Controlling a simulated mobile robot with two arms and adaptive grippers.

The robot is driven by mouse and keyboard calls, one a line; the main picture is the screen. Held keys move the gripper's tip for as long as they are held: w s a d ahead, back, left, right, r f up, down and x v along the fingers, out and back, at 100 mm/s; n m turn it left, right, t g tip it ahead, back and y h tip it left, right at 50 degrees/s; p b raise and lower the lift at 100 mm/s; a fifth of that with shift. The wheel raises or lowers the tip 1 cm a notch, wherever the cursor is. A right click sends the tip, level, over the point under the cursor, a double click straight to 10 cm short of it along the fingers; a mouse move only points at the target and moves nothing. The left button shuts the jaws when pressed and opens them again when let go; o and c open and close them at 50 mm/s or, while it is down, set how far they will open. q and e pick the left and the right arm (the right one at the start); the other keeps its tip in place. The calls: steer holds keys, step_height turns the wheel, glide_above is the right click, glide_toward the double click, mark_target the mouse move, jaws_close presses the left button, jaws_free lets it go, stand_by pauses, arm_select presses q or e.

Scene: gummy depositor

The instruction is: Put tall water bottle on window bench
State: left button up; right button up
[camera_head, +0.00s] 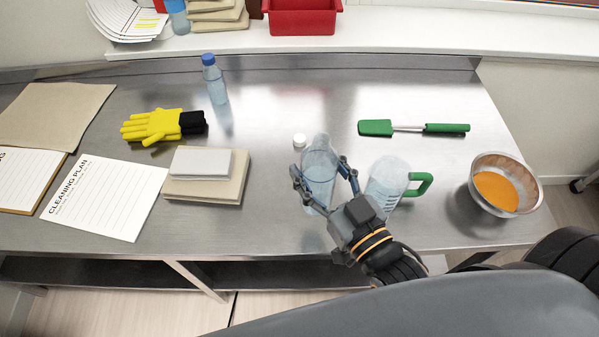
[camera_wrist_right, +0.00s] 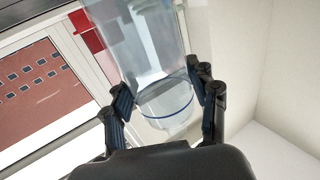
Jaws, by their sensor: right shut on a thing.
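A clear, bluish bottle (camera_head: 319,168) is between the fingers of my right gripper (camera_head: 325,190), over the front middle of the steel table. The gripper is shut on it. In the right wrist view the clear bottle (camera_wrist_right: 150,45) lies between the two fingers (camera_wrist_right: 163,95); its upper part runs out of the frame. Whether it touches the table is hard to tell. Another bottle with a blue cap (camera_head: 216,82) stands at the back left of the table. The white window bench (camera_head: 400,38) runs along the back. My left gripper is not in view.
A jug with a green handle (camera_head: 388,180) stands close right of my gripper. A small white cap (camera_head: 299,140) shows beside the held bottle. A green spatula (camera_head: 412,128) and orange-filled bowl (camera_head: 505,185) are right. A red bin (camera_head: 303,15) occupies the bench; its right stretch is clear.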

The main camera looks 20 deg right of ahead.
arm_select(q)
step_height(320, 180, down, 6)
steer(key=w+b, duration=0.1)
steer(key=b, duration=0.3)
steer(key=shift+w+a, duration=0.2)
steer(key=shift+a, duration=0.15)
arm_select(e)
steer(key=w+f, duration=0.9)
steer(key=f, duration=0.1)
steer(key=shift+w+f, duration=0.15)
steer(key=shift+f, duration=0.25)
steer(key=shift+a, duration=0.1)
steer(key=shift+f, duration=0.2)
steer(key=o, duration=1.7)
